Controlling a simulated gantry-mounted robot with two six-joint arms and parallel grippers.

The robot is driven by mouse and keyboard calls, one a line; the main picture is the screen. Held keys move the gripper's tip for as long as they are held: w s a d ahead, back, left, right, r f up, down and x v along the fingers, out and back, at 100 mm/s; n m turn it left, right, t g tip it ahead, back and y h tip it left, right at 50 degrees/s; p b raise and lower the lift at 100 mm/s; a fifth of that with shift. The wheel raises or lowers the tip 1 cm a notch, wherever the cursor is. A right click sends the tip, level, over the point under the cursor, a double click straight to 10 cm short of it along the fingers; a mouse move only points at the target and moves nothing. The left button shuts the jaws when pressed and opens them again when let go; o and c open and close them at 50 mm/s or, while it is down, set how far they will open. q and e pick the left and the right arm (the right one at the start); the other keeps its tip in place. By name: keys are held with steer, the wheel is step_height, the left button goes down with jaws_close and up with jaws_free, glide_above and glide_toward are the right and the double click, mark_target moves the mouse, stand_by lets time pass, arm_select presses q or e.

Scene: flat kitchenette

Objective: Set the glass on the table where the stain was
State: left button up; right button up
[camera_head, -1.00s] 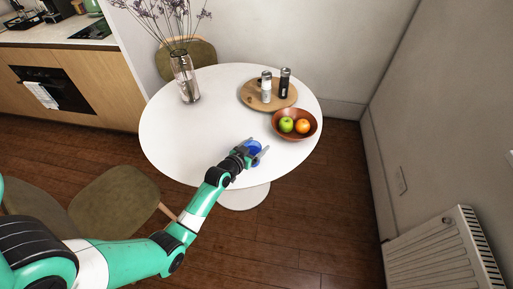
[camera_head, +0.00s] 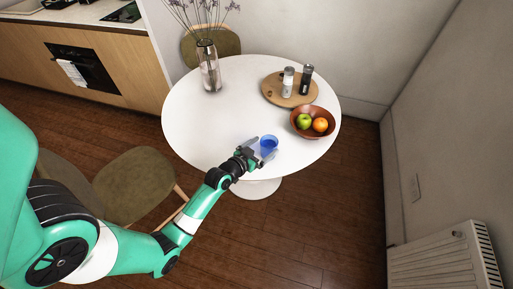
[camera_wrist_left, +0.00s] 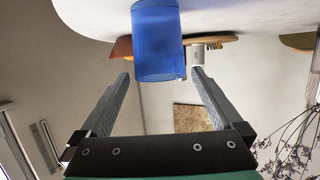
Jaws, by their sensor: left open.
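A translucent blue glass (camera_head: 268,143) stands upright on the white round table (camera_head: 200,125), near its front right edge. It also shows in the left wrist view (camera_wrist_left: 157,40), where the picture is upside down and the table is at the top. My left gripper (camera_head: 260,150) is open just in front of the glass, at the table's front edge. In the left wrist view its two fingers (camera_wrist_left: 161,72) point toward the glass, one on each side, with gaps between. No stain shows on the visible tabletop. My right gripper is not in view.
A brown bowl (camera_head: 297,131) with a green apple and an orange stands just behind the glass. A round wooden board (camera_head: 273,92) with two shakers is farther back. A vase (camera_head: 209,70) of dried flowers stands back left. The table's left half is clear.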

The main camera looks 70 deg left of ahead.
arm_select(q)
steer(key=p+v, duration=0.1)
steer(key=v, duration=0.4)
